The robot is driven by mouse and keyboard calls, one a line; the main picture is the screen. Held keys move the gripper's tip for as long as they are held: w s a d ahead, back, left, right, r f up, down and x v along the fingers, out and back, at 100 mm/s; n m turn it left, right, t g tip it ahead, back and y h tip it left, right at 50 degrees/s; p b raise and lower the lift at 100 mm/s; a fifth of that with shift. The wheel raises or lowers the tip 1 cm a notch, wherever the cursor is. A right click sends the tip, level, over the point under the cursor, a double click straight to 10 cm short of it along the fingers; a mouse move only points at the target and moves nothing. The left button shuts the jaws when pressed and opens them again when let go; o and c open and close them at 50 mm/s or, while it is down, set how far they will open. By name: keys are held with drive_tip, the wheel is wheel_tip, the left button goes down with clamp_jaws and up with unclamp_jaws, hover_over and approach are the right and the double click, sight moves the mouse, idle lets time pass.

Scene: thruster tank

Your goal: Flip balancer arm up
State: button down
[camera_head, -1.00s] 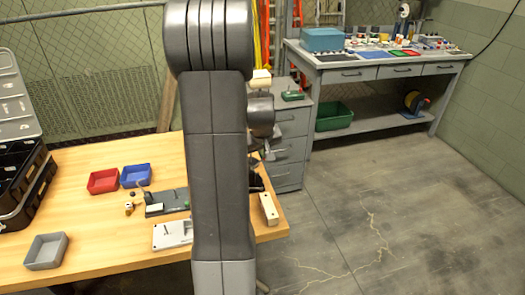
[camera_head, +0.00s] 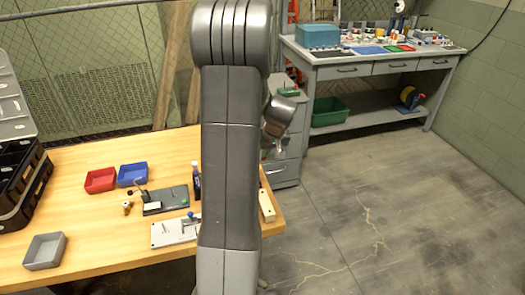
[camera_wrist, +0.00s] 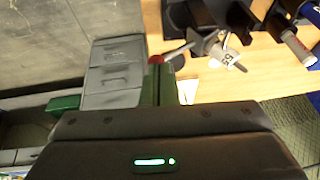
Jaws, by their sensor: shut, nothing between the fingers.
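A dark base plate (camera_head: 166,199) with a small black lever-like part (camera_head: 139,188) rising from its left end lies on the wooden table. A white plate (camera_head: 172,231) with upright pins and a blue knob lies in front of it. I cannot tell for sure which part is the balancer arm. My gripper (camera_head: 277,151) is shut and empty, to the right of my arm and past the table's right edge, apart from both plates. In the wrist view, a grey bladed part with a label (camera_wrist: 222,55) lies near dark tool holders; the fingertips are not clear there.
Red (camera_head: 100,181) and blue (camera_head: 133,174) trays, a grey tray (camera_head: 45,251) and a black case (camera_head: 20,175) occupy the table's left. A dark bottle (camera_head: 196,184) and pale block (camera_head: 267,206) flank my arm. A drawer cabinet (camera_head: 287,172) stands behind right. The right floor is clear.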

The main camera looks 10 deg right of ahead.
drive_tip(key=f+y+b, duration=0.1)
drive_tip(key=d+f+y+b, duration=0.1)
drive_tip(key=b, duration=0.1)
drive_tip(key=d+f+y+b, duration=0.1)
drive_tip(key=shift+d+f+m+y+b, duration=0.2)
drive_tip(key=shift+m+y+b, duration=0.1)
drive_tip(key=shift+m+b, duration=0.1)
drive_tip(key=shift+d+f, duration=0.1)
drive_tip(key=shift+f, duration=0.05)
idle(0.5)
